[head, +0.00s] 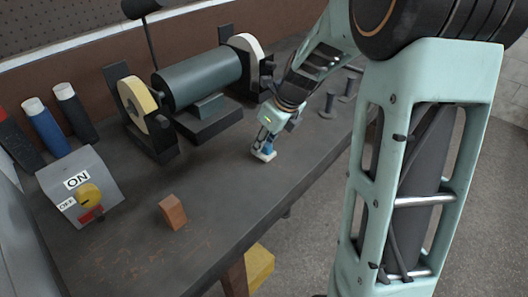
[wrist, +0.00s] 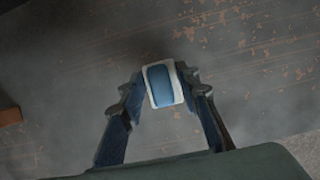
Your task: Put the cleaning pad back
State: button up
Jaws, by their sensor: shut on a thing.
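The cleaning pad (head: 263,156) has a white base and a blue top. My gripper (head: 267,143) is shut on it, with the fingers pointing down at the bench (head: 225,195) in front of the grinder. In the wrist view the pad (wrist: 158,76) sits between my two fingertips, its blue face and white border showing. The pad is at or just above the bench top; I cannot tell whether it touches. No marked place for the pad is clear in these views.
A bench grinder (head: 200,80) with two wheels stands behind. A switch box (head: 80,187) and several bottles (head: 44,127) are at left. A brown block (head: 172,212) lies front left. Dark pegs (head: 328,106) stand right of my gripper. Bench between block and gripper is clear.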

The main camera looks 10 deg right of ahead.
jog(key=shift+f+b, duration=0.35)
jog(key=shift+f, duration=0.5)
jog(key=shift+f, duration=0.1)
jog(key=o, duration=1.1)
jog(key=shift+s+d+r, duration=0.1)
jog(key=shift+r, duration=0.3)
jog(key=p+v, duration=0.1)
jog(key=v, duration=1)
jog(key=shift+r, duration=0.25)
